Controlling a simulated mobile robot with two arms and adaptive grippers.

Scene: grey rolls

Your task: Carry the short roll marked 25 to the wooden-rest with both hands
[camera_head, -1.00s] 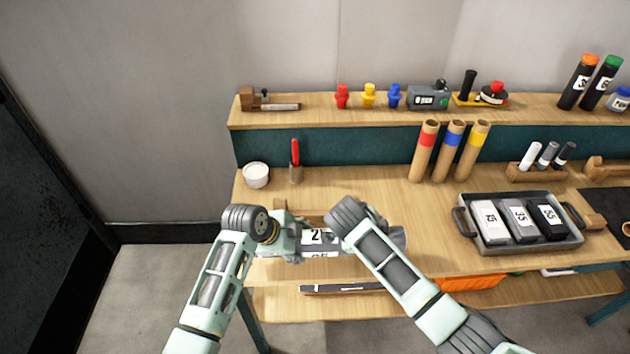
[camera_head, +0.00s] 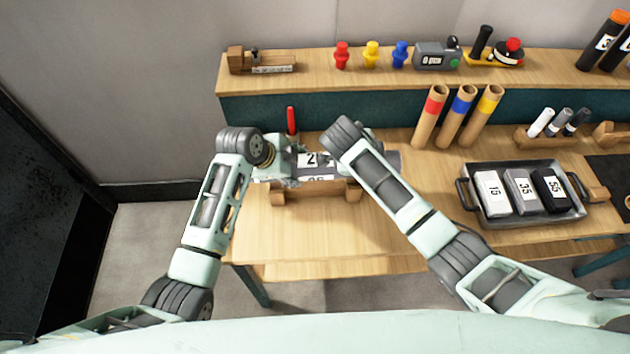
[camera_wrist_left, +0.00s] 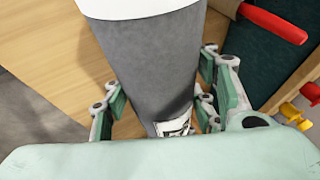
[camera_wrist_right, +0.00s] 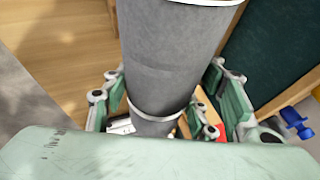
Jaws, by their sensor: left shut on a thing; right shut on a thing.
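The grey roll (camera_head: 312,170) lies sideways between my two hands, its white label showing a 2 and a partly hidden second line. My left gripper (camera_head: 277,160) is shut on its left part, and the roll also shows between the fingers in the left wrist view (camera_wrist_left: 158,65). My right gripper is shut on its right part, seen between the fingers in the right wrist view (camera_wrist_right: 165,55); in the head view my right arm hides those fingers. The wooden-rest (camera_head: 312,190) shows just below the roll; I cannot tell whether they touch.
The table front (camera_head: 330,235) is clear.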

